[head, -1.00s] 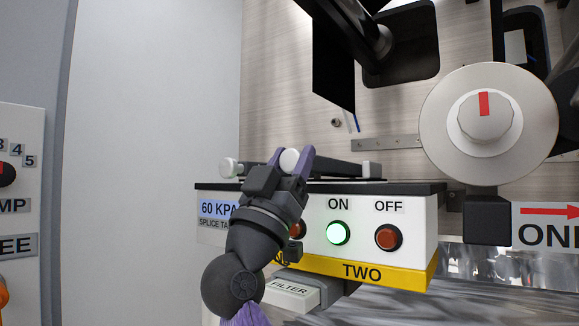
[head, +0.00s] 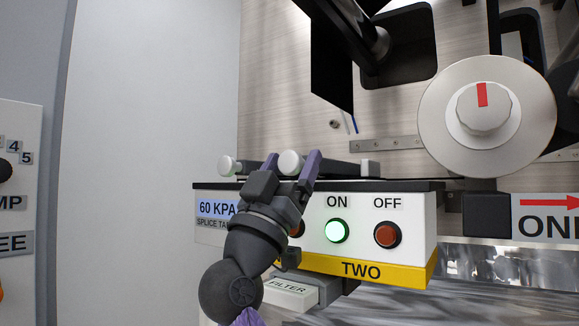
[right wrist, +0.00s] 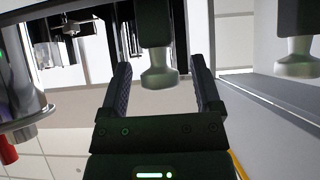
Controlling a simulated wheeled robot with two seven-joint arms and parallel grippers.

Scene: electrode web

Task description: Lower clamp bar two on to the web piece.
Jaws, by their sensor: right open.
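A dark clamp bar (head: 345,170) with a round white knob (head: 290,162) at its left end lies low over the splice table (head: 415,186). I take it as clamp bar two, though no label on it is readable. My right gripper (head: 291,166) is open, with one finger on each side of this knob. In the right wrist view the knob (right wrist: 160,77) sits between the spread fingers, with gaps at both sides. A second white knob (head: 227,166) belongs to the other bar, left of the gripper. I cannot make out the web piece under the bars. My left gripper is not in view.
The table's front has a lit green ON button (head: 337,231), a red OFF button (head: 387,235) and a yellow TWO strip (head: 361,269). A filter box (head: 290,291) is below. A large round dial (head: 485,112) stands at right. A dark sheet (head: 332,60) hangs above.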

